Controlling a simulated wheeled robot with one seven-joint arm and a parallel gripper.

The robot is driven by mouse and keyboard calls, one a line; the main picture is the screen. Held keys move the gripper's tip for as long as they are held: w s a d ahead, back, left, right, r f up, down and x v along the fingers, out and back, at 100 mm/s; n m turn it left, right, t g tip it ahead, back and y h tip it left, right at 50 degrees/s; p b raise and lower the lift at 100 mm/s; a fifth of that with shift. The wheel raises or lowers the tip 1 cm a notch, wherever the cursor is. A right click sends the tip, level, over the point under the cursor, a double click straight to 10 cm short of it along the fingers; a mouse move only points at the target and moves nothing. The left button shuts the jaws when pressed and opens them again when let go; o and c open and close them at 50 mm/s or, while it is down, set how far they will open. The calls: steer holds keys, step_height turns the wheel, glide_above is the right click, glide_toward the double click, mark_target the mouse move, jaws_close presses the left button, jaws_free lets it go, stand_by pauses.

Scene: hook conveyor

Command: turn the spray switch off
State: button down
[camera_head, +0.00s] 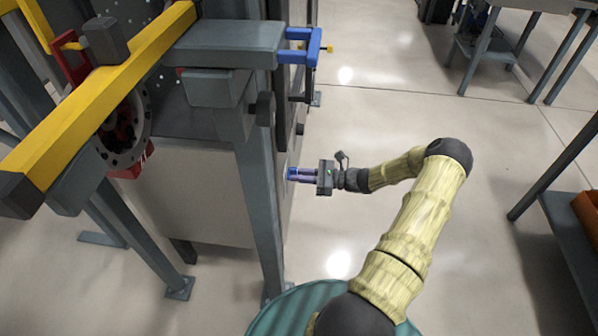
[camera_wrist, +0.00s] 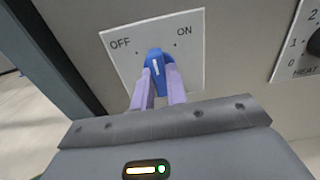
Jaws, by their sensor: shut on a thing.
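The spray switch is a blue knob (camera_wrist: 156,64) on a white plate (camera_wrist: 118,50) marked OFF at left and ON at right in the wrist view. The knob's white line points roughly upward, between the two marks. My gripper (camera_wrist: 158,78) is shut on the knob, with one pale purple finger on each side. In the head view my gripper (camera_head: 300,174) reaches left to the side of the grey machine. The plate's lettering cannot be read there.
A second dial plate (camera_wrist: 298,45) with numbers sits right of the switch. The grey machine frame (camera_head: 262,190) carries a yellow beam (camera_head: 110,95) and a blue bracket (camera_head: 300,45) above my gripper. Open floor lies to the right, with a table (camera_head: 570,215) at the right edge.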

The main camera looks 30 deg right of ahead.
steer(key=n+p, duration=0.2)
steer(key=n, duration=0.6)
steer(key=shift+d+f+n, duration=0.1)
steer(key=shift+d+n, duration=0.05)
steer(key=shift+n, duration=0.25)
steer(key=c, duration=1.4)
jaws_free()
steer(key=v, duration=1.7)
steer(key=shift+p, duration=0.35)
steer(key=shift+s+d, duration=0.1)
steer(key=shift+d, duration=0.05)
